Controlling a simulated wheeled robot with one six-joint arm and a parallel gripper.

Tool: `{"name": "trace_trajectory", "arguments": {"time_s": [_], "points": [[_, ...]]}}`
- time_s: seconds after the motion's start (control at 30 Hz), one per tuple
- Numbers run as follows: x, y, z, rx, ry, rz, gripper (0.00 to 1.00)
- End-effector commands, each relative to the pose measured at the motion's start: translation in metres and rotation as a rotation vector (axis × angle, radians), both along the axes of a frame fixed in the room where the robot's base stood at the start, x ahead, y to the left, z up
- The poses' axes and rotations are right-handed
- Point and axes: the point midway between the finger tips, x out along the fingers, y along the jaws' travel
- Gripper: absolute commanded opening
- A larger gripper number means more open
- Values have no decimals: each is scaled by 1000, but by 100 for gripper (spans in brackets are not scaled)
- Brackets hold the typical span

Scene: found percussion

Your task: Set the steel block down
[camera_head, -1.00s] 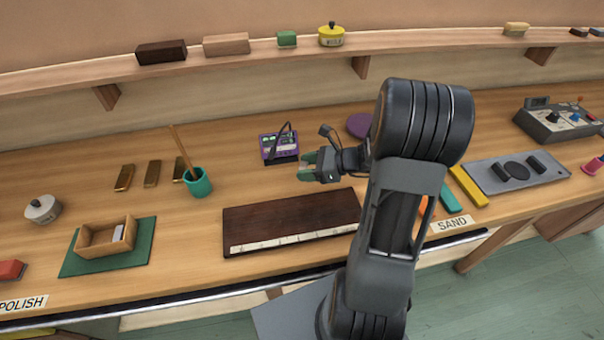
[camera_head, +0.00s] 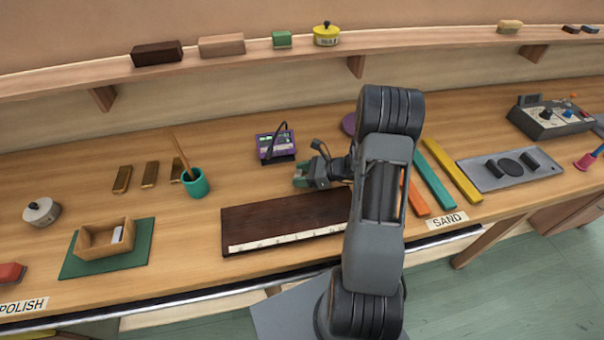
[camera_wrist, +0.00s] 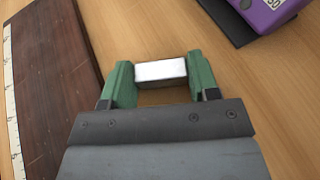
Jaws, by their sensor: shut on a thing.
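The steel block (camera_wrist: 161,71) is a small, shiny silver bar in the wrist view. My gripper (camera_wrist: 161,76) is shut on it, with one green fingertip against each end. In the head view my gripper (camera_head: 301,176) is over the bench, behind the dark wooden board and in front of the purple device; the block is too small to make out there. Bare wood shows around the block in the wrist view. I cannot tell whether the block touches the bench or hangs just above it.
The dark wooden board (camera_head: 275,222) with a white scale strip lies close in front of my gripper. The purple device (camera_head: 273,144) with a dark pad stands just behind. A teal cup (camera_head: 195,184) holding a stick is to the left. Bare bench lies between cup and gripper.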

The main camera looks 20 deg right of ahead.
Motion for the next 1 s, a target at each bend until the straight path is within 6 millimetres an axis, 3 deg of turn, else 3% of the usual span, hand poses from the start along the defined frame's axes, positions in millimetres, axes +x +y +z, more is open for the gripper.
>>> {"name": "trace_trajectory", "arguments": {"time_s": [0.3,0.33,0.57,0.9,1.0], "points": [[0,0,-5,0,-1,0,25],[0,0,-4,-1,-1,0,57],[0,0,-3,-1,-1,0,79],[0,0,3,-1,-1,0,81],[-5,-10,4,-2,-3,-2,81]]}}
